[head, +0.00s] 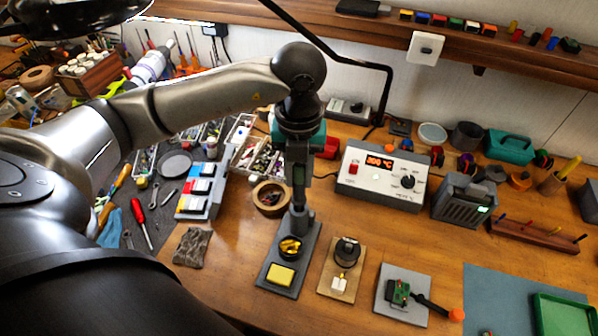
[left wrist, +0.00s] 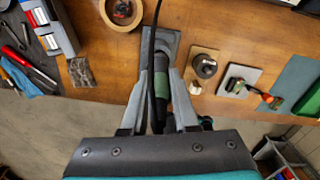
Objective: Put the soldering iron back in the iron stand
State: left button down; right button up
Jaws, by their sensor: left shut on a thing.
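My left gripper (head: 298,208) points down over the iron stand (head: 309,260). It is shut on the soldering iron's green handle (left wrist: 161,84), seen between the two fingers in the left wrist view; the black cord runs past it. The stand is a dark flat base with a yellow sponge (head: 281,275) and a round cup of brass wool (head: 290,247). The gripper is at the base's far end and covers that part. The iron's tip is hidden, so I cannot tell whether it is inside the holder. My right gripper is not in view.
A soldering station (head: 379,175) reading 300 °C stands behind, to the right.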

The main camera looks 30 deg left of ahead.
pick_arm(q)
jog(key=shift+f+b, duration=1.05)
jog(key=shift+f, duration=0.25)
jog(key=shift+c, duration=1)
grip_release()
jog(key=shift+r, duration=0.15)
jog(key=shift+r+p, duration=3.4)
jog(key=shift+r, duration=1.05)
jog(key=shift+f, duration=0.1)
